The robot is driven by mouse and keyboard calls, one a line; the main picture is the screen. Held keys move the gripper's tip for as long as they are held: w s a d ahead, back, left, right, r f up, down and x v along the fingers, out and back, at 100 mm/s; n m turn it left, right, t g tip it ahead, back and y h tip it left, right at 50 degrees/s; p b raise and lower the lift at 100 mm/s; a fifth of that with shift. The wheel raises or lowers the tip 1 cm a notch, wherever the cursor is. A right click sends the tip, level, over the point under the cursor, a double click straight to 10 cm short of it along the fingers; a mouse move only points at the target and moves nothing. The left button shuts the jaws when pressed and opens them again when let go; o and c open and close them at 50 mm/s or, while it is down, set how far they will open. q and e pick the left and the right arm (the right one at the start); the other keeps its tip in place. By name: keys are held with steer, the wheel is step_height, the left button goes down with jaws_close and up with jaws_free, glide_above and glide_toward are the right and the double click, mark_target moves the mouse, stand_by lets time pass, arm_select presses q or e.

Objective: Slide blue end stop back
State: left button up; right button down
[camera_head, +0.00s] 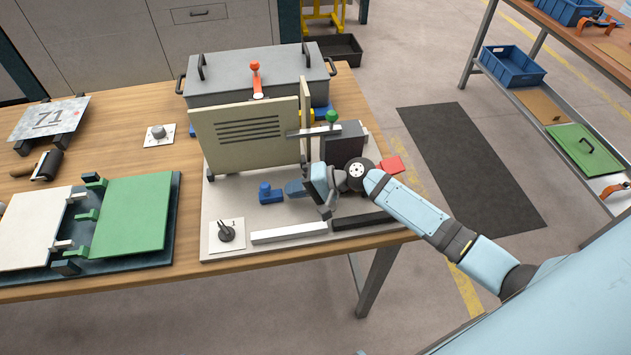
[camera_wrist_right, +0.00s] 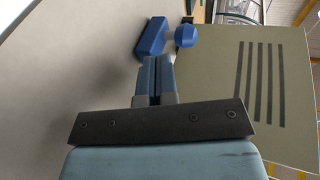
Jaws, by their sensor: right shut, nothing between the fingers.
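The blue end stop (camera_head: 270,193) is a small blue block with a knob. It sits on the light base plate (camera_head: 225,250) of the panel bender, in front of the beige slotted panel (camera_head: 250,133). My right gripper (camera_head: 292,189) is shut and empty, just right of the end stop, its fingers pointing at it. In the right wrist view the shut fingers (camera_wrist_right: 154,75) point at the blue block (camera_wrist_right: 152,37), with its round knob beside it. The fingertips look very close to the block; I cannot tell if they touch. My left gripper is not in view.
A grey lidded box (camera_head: 240,75) stands behind the bender. A white bar (camera_head: 289,233) and a switch plate (camera_head: 226,236) lie in front. A green panel fixture (camera_head: 130,222) is left.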

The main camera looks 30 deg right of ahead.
steer(key=shift+w+a+r, duration=0.25)
steer(key=shift+w+a, duration=0.1)
steer(key=shift+a, duration=0.3)
steer(key=shift+w+a+r, duration=0.2)
steer(key=shift+w+a, duration=0.1)
steer(key=shift+a, duration=0.35)
steer(key=w+a, duration=0.1)
steer(key=a, duration=0.3)
steer(key=w+a, duration=0.1)
steer(key=a, duration=0.2)
steer(key=w+a, duration=0.1)
steer(key=a, duration=0.3)
steer(key=shift+w+a+p, duration=0.2)
steer(key=shift+a+p, duration=0.15)
steer(key=shift+a, duration=0.1)
steer(key=shift+s, duration=0.1)
